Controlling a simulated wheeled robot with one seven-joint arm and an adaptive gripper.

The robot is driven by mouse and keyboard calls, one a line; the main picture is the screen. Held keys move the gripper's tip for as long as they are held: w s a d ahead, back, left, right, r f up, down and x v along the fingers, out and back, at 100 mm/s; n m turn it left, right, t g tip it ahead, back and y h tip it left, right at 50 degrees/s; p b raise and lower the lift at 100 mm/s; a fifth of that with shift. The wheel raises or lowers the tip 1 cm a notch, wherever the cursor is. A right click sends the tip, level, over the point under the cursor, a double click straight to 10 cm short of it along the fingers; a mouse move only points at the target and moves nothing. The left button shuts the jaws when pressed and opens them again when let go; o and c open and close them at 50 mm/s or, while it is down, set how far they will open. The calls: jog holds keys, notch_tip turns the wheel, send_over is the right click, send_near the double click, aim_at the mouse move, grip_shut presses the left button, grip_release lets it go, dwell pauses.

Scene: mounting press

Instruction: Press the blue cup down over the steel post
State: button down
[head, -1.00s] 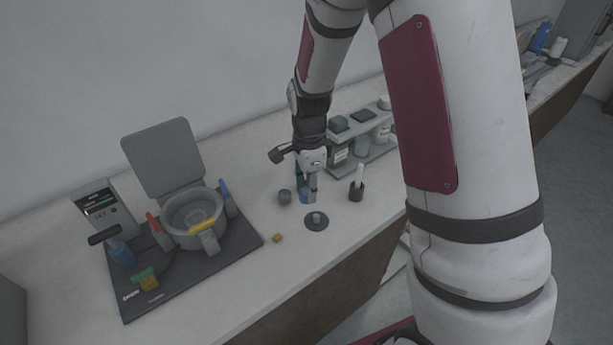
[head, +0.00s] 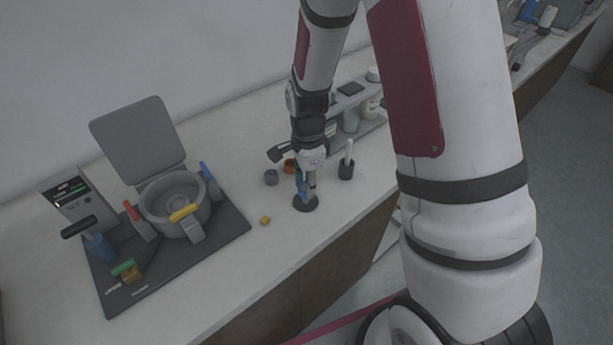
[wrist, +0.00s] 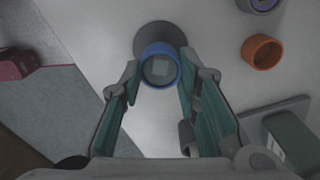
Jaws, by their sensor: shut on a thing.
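My gripper (head: 305,187) points down over the round dark base (head: 312,208) near the counter's front edge. It is shut on the blue cup (head: 303,196), and in the wrist view the cup's blue rim (wrist: 160,48) lies between the two fingertips (wrist: 159,78). I look into the cup's open top and see a grey, squarish patch inside. The dark base (wrist: 152,27) shows past the cup's far side. The steel post is hidden by the cup and gripper. I cannot tell whether the cup touches the post.
An orange ring-shaped cup (wrist: 262,52) and a purple-grey one (head: 271,177) stand nearby. A black holder with a white stick (head: 346,170) is right of the gripper. The press (head: 174,205) with its raised lid stands left, with a small yellow piece (head: 265,221) between.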

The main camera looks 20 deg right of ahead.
jog(key=shift+f, duration=0.3)
jog(key=shift+f+b, duration=0.5)
jog(key=shift+f, duration=0.7)
dwell(1.2)
jog(key=c, duration=1.1)
grip_release()
jog(key=shift+o, duration=1.4)
jog(key=shift+r, duration=0.15)
jog(key=shift+r+p, duration=2.15)
jog(key=shift+r, duration=1.75)
